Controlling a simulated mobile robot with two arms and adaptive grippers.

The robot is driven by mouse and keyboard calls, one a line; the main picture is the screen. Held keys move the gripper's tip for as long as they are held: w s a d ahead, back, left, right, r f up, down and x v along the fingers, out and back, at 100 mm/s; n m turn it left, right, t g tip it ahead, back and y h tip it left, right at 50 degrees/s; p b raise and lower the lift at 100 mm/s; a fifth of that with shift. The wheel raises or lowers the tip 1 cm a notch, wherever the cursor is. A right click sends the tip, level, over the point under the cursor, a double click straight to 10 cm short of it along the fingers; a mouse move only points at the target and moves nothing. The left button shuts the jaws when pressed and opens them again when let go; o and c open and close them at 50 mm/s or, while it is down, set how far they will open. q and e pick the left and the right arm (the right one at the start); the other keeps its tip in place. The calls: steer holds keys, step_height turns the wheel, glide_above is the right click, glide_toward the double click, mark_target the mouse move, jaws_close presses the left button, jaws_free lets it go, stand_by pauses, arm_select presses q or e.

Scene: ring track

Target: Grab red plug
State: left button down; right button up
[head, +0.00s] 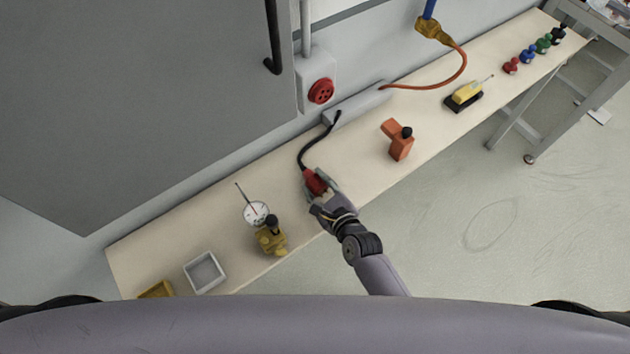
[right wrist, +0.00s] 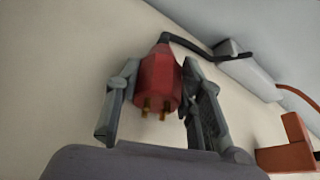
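My right gripper (head: 318,187) has a finger on each side of the plug. My left gripper is not in view.
A grey power strip (head: 357,105) and a red wall socket (head: 321,91) are behind. An orange block (head: 397,140) stands to the right. A dial gauge (head: 256,213), a brass piece (head: 270,239) and a grey tray (head: 205,272) are to the left.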

mark_target(317, 184)
steer(key=c, duration=0.4)
step_height(317, 184, up, 10)
steer(key=p, duration=0.9)
steer(key=shift+p, duration=0.3)
